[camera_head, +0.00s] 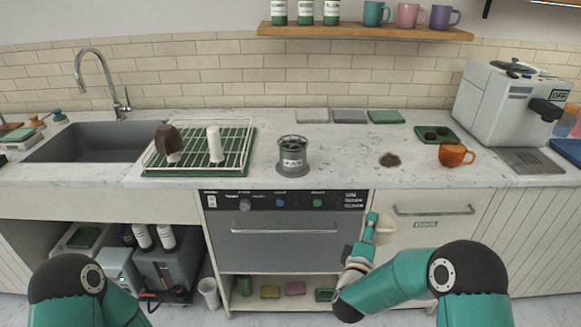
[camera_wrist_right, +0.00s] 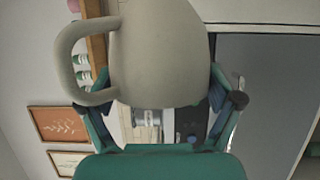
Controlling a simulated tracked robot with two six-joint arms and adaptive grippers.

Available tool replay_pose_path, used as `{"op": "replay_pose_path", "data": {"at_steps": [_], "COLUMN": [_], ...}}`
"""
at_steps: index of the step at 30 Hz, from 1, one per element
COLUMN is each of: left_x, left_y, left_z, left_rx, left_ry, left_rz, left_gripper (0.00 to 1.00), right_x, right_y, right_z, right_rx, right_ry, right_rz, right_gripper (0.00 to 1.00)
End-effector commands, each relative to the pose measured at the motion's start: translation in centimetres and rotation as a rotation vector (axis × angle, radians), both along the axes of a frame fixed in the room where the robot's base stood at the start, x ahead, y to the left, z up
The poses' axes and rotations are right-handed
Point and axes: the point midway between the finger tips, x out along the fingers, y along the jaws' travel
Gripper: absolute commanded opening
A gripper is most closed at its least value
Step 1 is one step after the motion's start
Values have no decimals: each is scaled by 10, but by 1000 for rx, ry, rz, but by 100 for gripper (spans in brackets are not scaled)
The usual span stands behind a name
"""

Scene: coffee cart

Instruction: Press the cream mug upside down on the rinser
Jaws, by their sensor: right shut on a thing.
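The cream mug (camera_head: 385,229) is held by my right gripper (camera_head: 370,236) in front of the counter, below its top edge, between the oven-like appliance and the drawer. In the right wrist view the mug (camera_wrist_right: 160,55) fills the upper middle, with its handle on the left. My right gripper (camera_wrist_right: 160,110) is shut on its body with one finger on each side. I cannot tell which way its mouth faces. A grey round device with a spoked top and a label, seemingly the rinser (camera_head: 292,157), stands on the counter left of and beyond the mug. My left gripper is out of view.
A drying rack (camera_head: 245,165) with a dark mug (camera_head: 168,140) and a white cylinder (camera_head: 215,145) stands left of the rinser. An orange mug (camera_head: 455,154), a green tray (camera_head: 437,130) and the coffee machine (camera_head: 508,105) are at right. The counter around the rinser is mostly clear.

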Motion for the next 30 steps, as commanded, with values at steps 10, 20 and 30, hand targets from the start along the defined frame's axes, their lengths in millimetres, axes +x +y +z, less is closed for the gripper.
{"op": "replay_pose_path", "data": {"at_steps": [10,20,30], "left_x": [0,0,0], "left_y": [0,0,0], "left_z": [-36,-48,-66], "left_rx": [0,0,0], "left_ry": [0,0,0], "left_rz": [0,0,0], "left_gripper": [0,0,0], "right_x": [0,0,0], "right_y": [-1,-1,-1], "right_z": [-7,1,-5], "right_rx": [-308,-525,-638], "right_ry": [-4,-4,-4], "right_rz": [-1,-2,-2], "right_gripper": [40,40,40]}}
